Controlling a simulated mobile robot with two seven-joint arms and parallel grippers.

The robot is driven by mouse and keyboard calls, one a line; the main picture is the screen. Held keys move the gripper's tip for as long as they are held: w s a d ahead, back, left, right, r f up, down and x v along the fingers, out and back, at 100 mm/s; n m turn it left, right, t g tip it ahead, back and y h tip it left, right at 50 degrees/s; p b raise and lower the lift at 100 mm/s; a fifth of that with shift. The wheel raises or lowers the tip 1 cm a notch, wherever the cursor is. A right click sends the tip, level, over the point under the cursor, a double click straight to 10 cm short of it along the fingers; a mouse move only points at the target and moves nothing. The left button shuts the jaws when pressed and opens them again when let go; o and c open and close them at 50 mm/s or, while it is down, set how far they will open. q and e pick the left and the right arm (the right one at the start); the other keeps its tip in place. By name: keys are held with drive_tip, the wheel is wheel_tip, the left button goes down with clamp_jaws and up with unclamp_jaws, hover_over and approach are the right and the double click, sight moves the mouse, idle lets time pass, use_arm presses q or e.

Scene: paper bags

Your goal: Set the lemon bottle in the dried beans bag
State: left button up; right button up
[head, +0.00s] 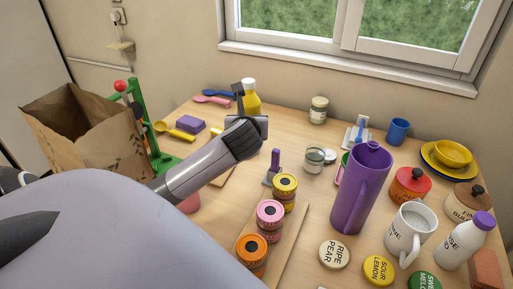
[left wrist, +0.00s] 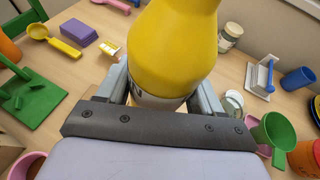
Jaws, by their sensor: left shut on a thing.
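The lemon bottle (head: 251,101), yellow with a white top in the head view, stands out at the far end of my left arm. My left gripper (head: 246,112) is shut on it. In the left wrist view the yellow bottle (left wrist: 174,45) fills the space between the two fingers (left wrist: 165,88), with a pale, partly hidden label band low on it. I cannot tell whether its base touches the table. A brown paper bag (head: 90,135) stands open at the left with a leaf print; I see no readable name on it. My right gripper is not in view.
A green stand with a red ball (head: 120,86) is beside the bag. A purple block (head: 191,124) and a yellow scoop (head: 176,132) lie between bag and bottle. Stacked jars (head: 269,213), a purple pitcher (head: 362,190) and a white mug (head: 407,232) crowd the right.

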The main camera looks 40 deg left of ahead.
use_arm(q)
wheel_tip(320, 180, down, 12)
drive_tip(key=shift+f+b, duration=0.1)
drive_tip(key=shift+b, duration=1)
drive_tip(key=o, duration=0.8)
drive_tip(key=shift+c, duration=0.2)
